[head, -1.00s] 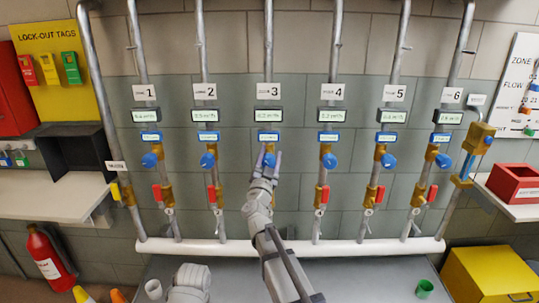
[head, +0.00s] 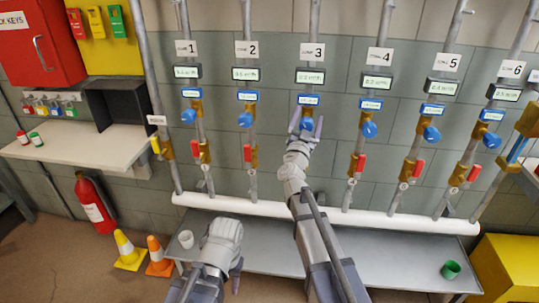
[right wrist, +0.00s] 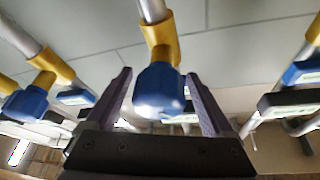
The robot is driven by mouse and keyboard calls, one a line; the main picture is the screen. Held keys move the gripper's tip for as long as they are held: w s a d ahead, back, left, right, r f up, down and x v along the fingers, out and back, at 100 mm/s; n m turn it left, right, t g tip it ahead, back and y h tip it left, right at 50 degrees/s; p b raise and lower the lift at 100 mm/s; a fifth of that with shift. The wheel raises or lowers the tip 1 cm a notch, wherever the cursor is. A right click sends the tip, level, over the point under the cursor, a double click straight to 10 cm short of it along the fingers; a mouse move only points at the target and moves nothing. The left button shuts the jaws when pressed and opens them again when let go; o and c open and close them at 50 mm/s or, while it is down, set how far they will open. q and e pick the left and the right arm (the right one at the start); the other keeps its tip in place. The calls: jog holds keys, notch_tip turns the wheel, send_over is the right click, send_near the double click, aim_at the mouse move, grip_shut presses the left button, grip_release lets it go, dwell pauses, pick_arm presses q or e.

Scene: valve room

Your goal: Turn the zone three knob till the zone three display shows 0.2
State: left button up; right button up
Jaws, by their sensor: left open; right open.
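The zone three knob (head: 306,123) is blue and sits on the pipe under the sign marked 3. My right gripper (head: 307,124) is open, with its fingers on either side of this knob. In the right wrist view the blue knob (right wrist: 159,92) stands between the two open fingers (right wrist: 160,103), with visible gaps beside it. The zone three display (head: 310,76) is the dark-framed screen above the knob; its digits are too small to read surely. A blue label (head: 309,100) hangs between them. My left gripper (head: 224,243) is low at the front, away from the knobs, its fingers partly hidden.
Neighbouring pipes carry similar blue knobs, such as zone two (head: 245,119) and zone four (head: 369,129), and red levers (head: 361,162). A white pipe (head: 400,221) runs below, above a grey bench (head: 270,252).

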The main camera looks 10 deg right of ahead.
jog(key=n+t+y, duration=0.1)
jog(key=n, duration=0.2)
jog(key=shift+f+n+y, duration=0.1)
jog(key=shift+n+y, duration=0.3)
jog(key=b+v, duration=0.4)
jog(key=v, duration=0.5)
jog(key=a+f+n+g+y+p, duration=0.2)
jog(key=a+n+g+y+p, duration=0.2)
jog(key=a+n+y+p, duration=0.6)
jog(key=s+a+f+g+y+p, duration=0.2)
jog(key=s+a+f+g, duration=0.4)
jog(key=a, duration=0.4)
jog(key=shift+s+g+p, duration=0.45)
jog(key=shift+s+g, duration=0.05)
jog(key=shift+s, duration=0.7)
